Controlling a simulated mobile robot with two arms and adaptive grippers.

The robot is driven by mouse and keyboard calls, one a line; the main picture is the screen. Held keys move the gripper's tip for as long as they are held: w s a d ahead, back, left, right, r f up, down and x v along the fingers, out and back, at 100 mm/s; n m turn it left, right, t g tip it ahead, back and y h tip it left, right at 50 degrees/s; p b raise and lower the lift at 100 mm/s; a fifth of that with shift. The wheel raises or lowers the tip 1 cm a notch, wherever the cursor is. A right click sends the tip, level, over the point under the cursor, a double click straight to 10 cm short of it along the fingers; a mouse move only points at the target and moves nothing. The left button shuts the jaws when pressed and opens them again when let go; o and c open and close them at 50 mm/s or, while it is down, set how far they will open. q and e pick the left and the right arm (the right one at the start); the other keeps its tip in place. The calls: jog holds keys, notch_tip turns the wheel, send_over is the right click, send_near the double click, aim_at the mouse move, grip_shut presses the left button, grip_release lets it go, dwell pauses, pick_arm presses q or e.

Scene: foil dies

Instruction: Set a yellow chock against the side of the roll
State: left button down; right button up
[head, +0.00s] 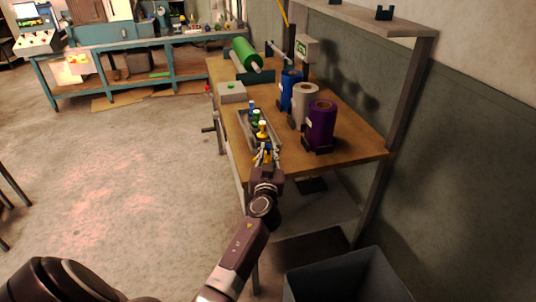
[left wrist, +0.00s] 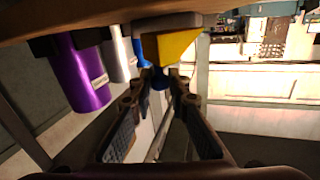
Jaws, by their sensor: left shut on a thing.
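My left gripper (head: 265,153) is over the near end of the workbench, at the near end of a grey tray. In the left wrist view (left wrist: 160,78) its fingertips are closed together on a yellow chock (left wrist: 176,46), a wedge shape just past the tips. A small blue part shows between the tips. The chock's contact with the tray or bench is unclear. A green roll (head: 245,54) lies on its side at the bench's far end, well apart from the gripper. My right gripper is not in view.
The grey tray (head: 274,141) holds small pieces with blue, green and yellow tops. Upright blue (head: 291,91), silver (head: 304,104) and purple (head: 321,125) rolls stand to its right. A grey box (head: 231,92) sits behind. A grey bin (head: 345,278) stands below.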

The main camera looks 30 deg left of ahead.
pick_arm(q)
notch_tip(320, 180, up, 7)
jog(key=shift+r+p, duration=0.1)
jog(key=shift+p, duration=0.85)
notch_tip(320, 180, up, 11)
send_over(268, 156)
jog(key=s+d+f+m+t+h, duration=0.1)
jog(key=s+d+f+m+h, duration=0.15)
jog(key=s+d+f, duration=0.35)
jog(key=s+d+f+m+t+h, duration=0.1)
jog(key=s+d+f+h, duration=0.2)
jog(key=d, duration=0.4)
jog(key=s+d+m+h, duration=0.3)
jog(key=s+d, duration=0.7)
jog(key=s, duration=0.4)
jog(key=shift+r+t+h, duration=0.4)
jog(key=shift+h, duration=0.15)
jog(key=shift+w, duration=0.1)
